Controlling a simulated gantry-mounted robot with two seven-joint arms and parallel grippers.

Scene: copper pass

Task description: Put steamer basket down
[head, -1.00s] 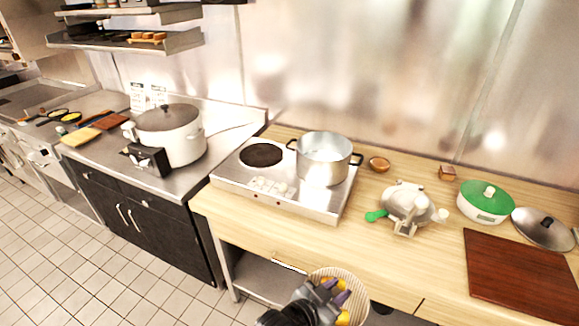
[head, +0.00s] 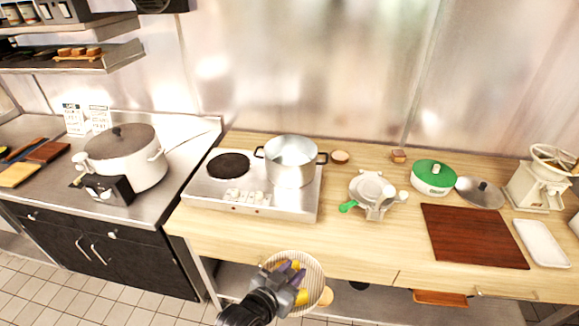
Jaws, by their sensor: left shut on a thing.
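The steamer basket (head: 314,268) is a round, pale, ribbed basket at the bottom middle of the head view, in front of the wooden counter's front edge. Purple and yellow pieces show at its middle, beside my fingers. My left gripper (head: 294,283) is shut on the basket and holds it off the counter, over the floor side. The gripper hides part of the basket. My right gripper is not in view.
The wooden counter (head: 370,240) has bare room along its front. On it stand a two-plate hob (head: 215,192) with a steel pot (head: 290,165), a press-like tool (head: 372,193), a green-lidded pot (head: 433,180), a brown board (head: 470,236) and a white tray (head: 541,243).

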